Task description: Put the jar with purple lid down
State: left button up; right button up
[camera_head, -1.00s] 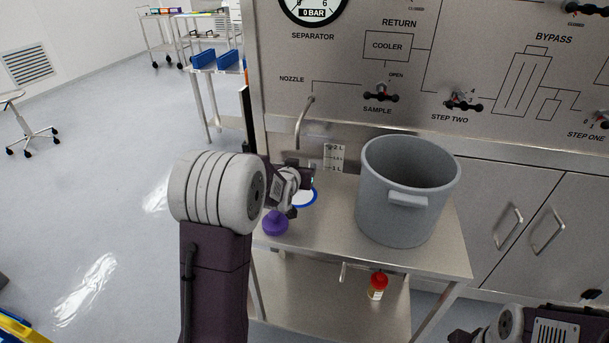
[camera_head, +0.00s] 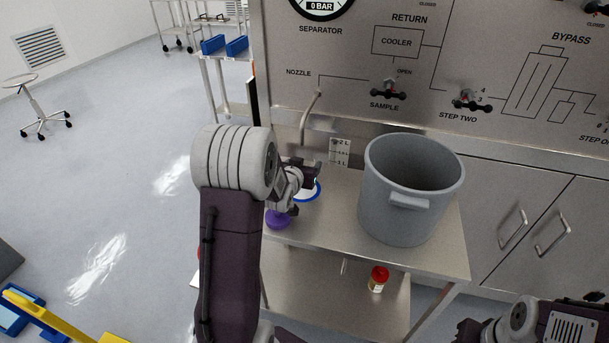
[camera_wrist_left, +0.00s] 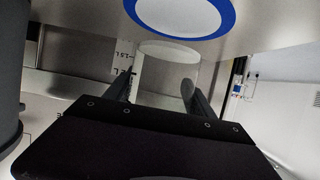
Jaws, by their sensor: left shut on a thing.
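My left gripper (camera_head: 308,174) is over the left part of the steel table, beside a white disc with a blue rim (camera_head: 310,192). In the left wrist view its two fingers (camera_wrist_left: 156,92) are shut on a pale cylindrical jar (camera_wrist_left: 165,76). The jar's round end faces the blue-rimmed disc, and a gap appears between them; I cannot tell how high it is. In the head view the gripper hides the jar. A purple lid-like piece (camera_head: 278,219) shows below the left wrist, near the table's left edge. My right gripper (camera_head: 468,332) is partly in view at bottom right; its jaws are unclear.
A large grey pot (camera_head: 408,195) stands on the table (camera_head: 335,225), right of my left gripper. A red-lidded bottle (camera_head: 378,279) stands on the lower shelf.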

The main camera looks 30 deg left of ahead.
pick_arm(q)
notch_tip(320, 180, down, 3)
jog(key=shift+f+b, duration=0.15)
jog(key=shift+b, duration=0.25)
jog(key=shift+f, duration=0.1)
jog(key=o, duration=1.6)
